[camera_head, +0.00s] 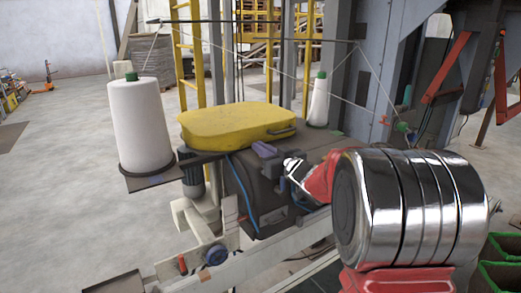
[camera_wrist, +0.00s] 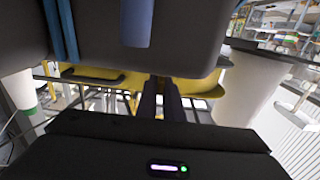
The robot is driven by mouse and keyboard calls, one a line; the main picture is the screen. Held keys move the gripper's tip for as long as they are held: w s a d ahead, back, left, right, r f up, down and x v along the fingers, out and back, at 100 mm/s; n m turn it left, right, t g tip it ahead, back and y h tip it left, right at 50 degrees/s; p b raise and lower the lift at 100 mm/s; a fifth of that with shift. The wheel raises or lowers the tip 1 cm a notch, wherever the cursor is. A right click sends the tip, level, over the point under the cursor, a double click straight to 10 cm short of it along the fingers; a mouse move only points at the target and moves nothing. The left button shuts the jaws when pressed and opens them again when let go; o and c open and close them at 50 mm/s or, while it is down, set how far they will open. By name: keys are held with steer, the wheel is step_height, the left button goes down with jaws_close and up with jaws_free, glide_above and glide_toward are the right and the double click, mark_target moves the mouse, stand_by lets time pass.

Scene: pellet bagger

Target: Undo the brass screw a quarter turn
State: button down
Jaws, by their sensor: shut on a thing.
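My gripper (camera_wrist: 161,84) shows in the wrist view as two dark fingers close together, their tips against the lower edge of the dark grey machine head (camera_wrist: 190,40). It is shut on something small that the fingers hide. I cannot make out the brass screw in either view. In the head view the dark machine head (camera_head: 262,200) stands below a yellow cover (camera_head: 235,123). My arm comes from the right, with its end at the machine's right side.
A large white thread cone (camera_head: 140,122) stands left of the machine and a smaller cone (camera_head: 318,103) behind it. Thin threads run overhead. A blue hose (camera_head: 243,190) hangs down the machine's front. A pale rail (camera_head: 280,243) runs below. Open floor lies at the left.

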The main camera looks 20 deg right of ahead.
steer(key=shift+r, duration=0.15)
steer(key=c, duration=1.9)
jaws_free()
steer(key=s+d, duration=0.2)
steer(key=s, duration=1.1)
steer(key=shift+s+d, duration=0.2)
steer(key=shift+d, duration=0.2)
